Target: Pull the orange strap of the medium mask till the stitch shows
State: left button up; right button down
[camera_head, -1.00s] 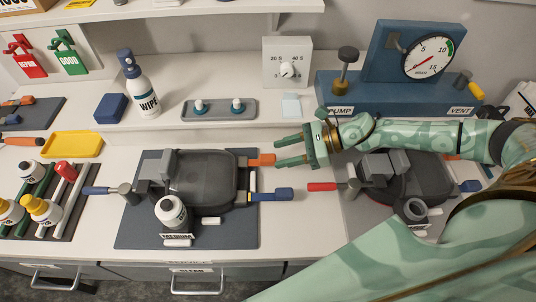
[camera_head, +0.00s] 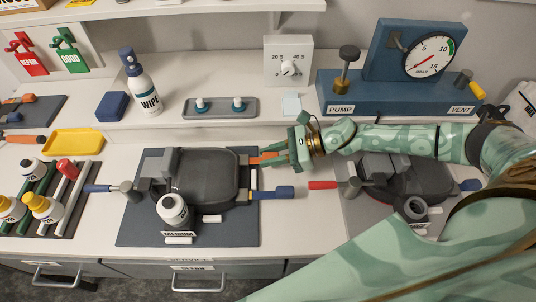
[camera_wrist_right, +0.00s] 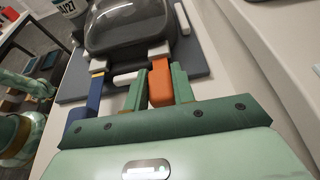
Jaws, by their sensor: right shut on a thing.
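The medium mask (camera_head: 207,178), dark grey with a clear grey visor, lies on a dark mat (camera_head: 140,225) in the head view. Its orange strap (camera_wrist_right: 160,92) sticks out at the mask's upper right. My right gripper (camera_head: 263,160) comes in from the right and is shut on the orange strap; the wrist view shows the strap between its two green fingers. I can make out no stitch on the orange strap. The mask's blue strap (camera_head: 272,193) lies free just below the gripper, with a yellow band at its base. My left gripper is not in view.
A second dark mask (camera_head: 428,178) with a red strap (camera_head: 322,185) stands on the right mat, under my right arm. A bottle rack (camera_head: 58,200) is at left. The pump with gauge (camera_head: 400,95) stands behind. The bench between the two mats is mostly clear.

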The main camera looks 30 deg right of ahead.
jog(key=shift+s+d+f+b, duration=0.1)
jog(key=shift+s+d+b, duration=0.2)
jog(key=shift+d, duration=0.3)
jog(key=shift+s+d+f+b, duration=0.1)
jog(key=shift+s+d+b, duration=0.15)
jog(key=shift+d, duration=0.35)
jog(key=shift+s+d+r, duration=0.15)
jog(key=shift+d, duration=0.05)
jog(key=shift+r, duration=0.1)
jog(key=c, duration=1.2)
grip_release()
jog(key=shift+o, duration=0.2)
jog(key=v, duration=0.6)
jog(key=shift+d, duration=0.15)
jog(key=shift+s+d+r, duration=0.2)
jog(key=shift+s+d, duration=0.05)
jog(key=shift+d, duration=0.25)
